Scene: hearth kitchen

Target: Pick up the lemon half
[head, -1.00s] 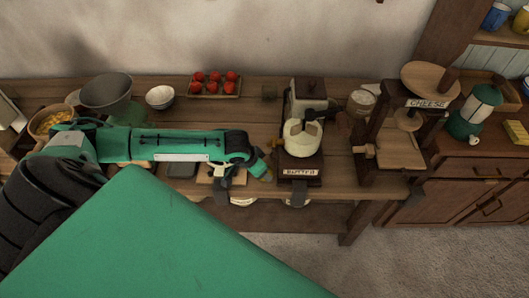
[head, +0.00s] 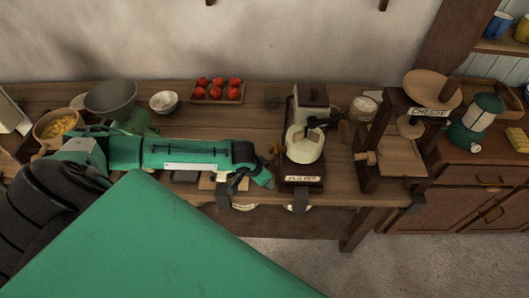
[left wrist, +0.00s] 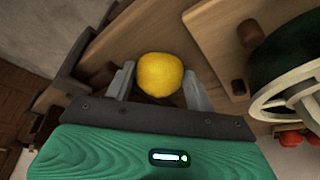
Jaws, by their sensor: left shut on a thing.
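The yellow lemon half (left wrist: 160,77) shows in the left wrist view with its rounded peel toward the camera. It sits between the two grey fingers of my left gripper (left wrist: 159,70), which is shut on it. In the head view my left arm reaches in from the left, and its hand (head: 258,178) is over the front part of the wooden table. The lemon half cannot be made out in the head view. My right gripper is in neither current view.
A grinder (head: 304,148) stands just right of the hand. A cheese press (head: 393,148) is further right. The table's back middle is mostly clear.

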